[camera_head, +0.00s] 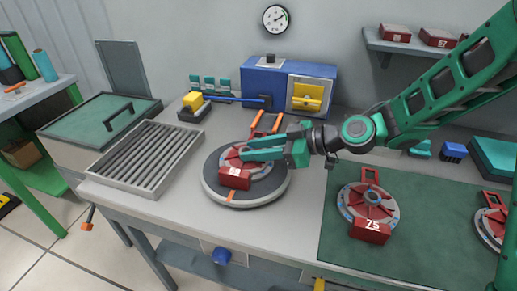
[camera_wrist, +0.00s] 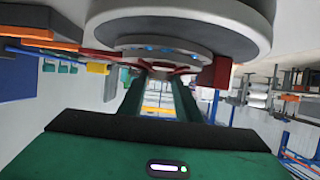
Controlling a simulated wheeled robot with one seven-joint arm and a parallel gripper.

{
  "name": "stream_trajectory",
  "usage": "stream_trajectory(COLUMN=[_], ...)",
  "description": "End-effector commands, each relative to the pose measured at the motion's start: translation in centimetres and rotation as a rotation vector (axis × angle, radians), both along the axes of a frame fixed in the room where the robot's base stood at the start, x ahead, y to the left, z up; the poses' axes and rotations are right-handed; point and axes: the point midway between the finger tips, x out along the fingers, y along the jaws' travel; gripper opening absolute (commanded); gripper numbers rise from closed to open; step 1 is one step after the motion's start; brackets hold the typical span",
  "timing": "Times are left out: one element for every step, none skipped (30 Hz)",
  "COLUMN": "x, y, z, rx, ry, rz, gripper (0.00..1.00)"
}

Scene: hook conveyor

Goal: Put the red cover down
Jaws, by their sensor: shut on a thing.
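A red cover (camera_head: 234,178) with a grey ring and a numbered front block sits on or just above the round grey turntable (camera_head: 273,191); I cannot tell whether they touch. My gripper (camera_head: 250,149) reaches in from the right and is shut on the red cover, its green fingers over the cover's back part. In the wrist view, the picture is tilted over: the red cover (camera_wrist: 212,76) and the turntable (camera_wrist: 225,20) show at the top, beyond my gripper fingers (camera_wrist: 158,82). The exact grip point is partly hidden.
A second red cover (camera_head: 368,210) marked 75 lies on the green mat (camera_head: 430,240), with another (camera_head: 490,228) cut off at the right edge. A roller tray (camera_head: 148,157) stands left of the turntable. A blue machine (camera_head: 287,82) stands behind. The bench's front strip is clear.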

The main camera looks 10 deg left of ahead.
Motion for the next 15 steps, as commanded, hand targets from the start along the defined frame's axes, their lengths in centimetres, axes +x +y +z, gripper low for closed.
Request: stream_trajectory(x=[0.02,0.02,0.03,0.04,0.04,0.04,0.04,0.05,0.05,0.05,0.05,0.05,0.06,0.06,0.06], y=[0.05,0.04,0.03,-0.03,-0.04,-0.04,-0.05,-0.05,-0.06,-0.06,-0.06,-0.06,-0.07,-0.06,-0.06], z=[0.14,0.09,0.00,-0.19,-0.17,-0.17,-0.16,-0.16,-0.16,-0.15,-0.15,-0.15,-0.15,-0.14,-0.08], rx=[0.003,0.003,0.003,-0.001,-0.001,-0.001,-0.001,-0.001,-0.001,-0.001,-0.001,-0.001,-0.001,-0.001,0.000], ry=[-0.001,-0.001,0.000,0.001,0.000,0.000,0.000,0.000,0.001,0.001,0.001,0.001,0.001,0.001,0.000], rz=[0.000,0.000,0.000,0.000,-0.001,-0.001,-0.001,-0.001,-0.001,-0.001,-0.001,-0.001,-0.001,-0.001,-0.001], gripper=[0.00,0.00,0.00,0.33,0.40,0.49,0.49,0.49,0.49,0.49,0.49,0.49,0.49,0.49,0.49])
